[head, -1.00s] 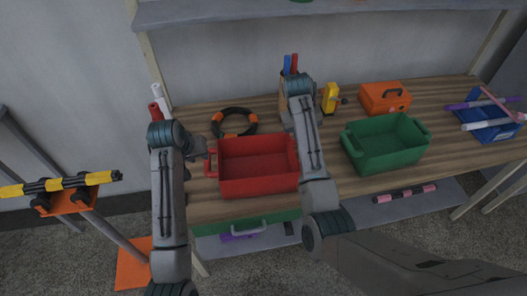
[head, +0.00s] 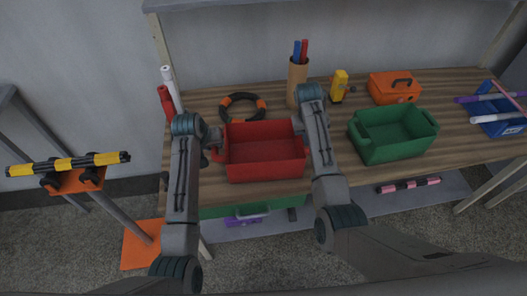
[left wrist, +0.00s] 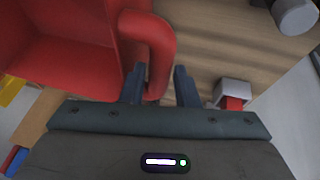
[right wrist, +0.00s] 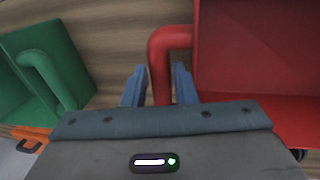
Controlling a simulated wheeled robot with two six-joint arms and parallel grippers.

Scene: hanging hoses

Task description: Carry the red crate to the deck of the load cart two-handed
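The red crate (head: 265,163) sits upright on the wooden bench between my two arms. Its left-hand handle (left wrist: 158,40) shows in the left wrist view, and its other handle (right wrist: 160,60) in the right wrist view. My left gripper (left wrist: 160,85) is open, with the lower bend of one handle between its fingers, closer to the left finger. My right gripper (right wrist: 159,85) is open, with the other handle between its fingers. The load cart's deck cannot be made out.
A green crate (head: 392,140) stands to the right on the bench (head: 455,120). Behind are a black and orange ring (head: 242,106), a pen cup (head: 297,80), a yellow tool (head: 338,86) and an orange toolbox (head: 394,88). An orange stand with a striped bar (head: 68,164) is at left.

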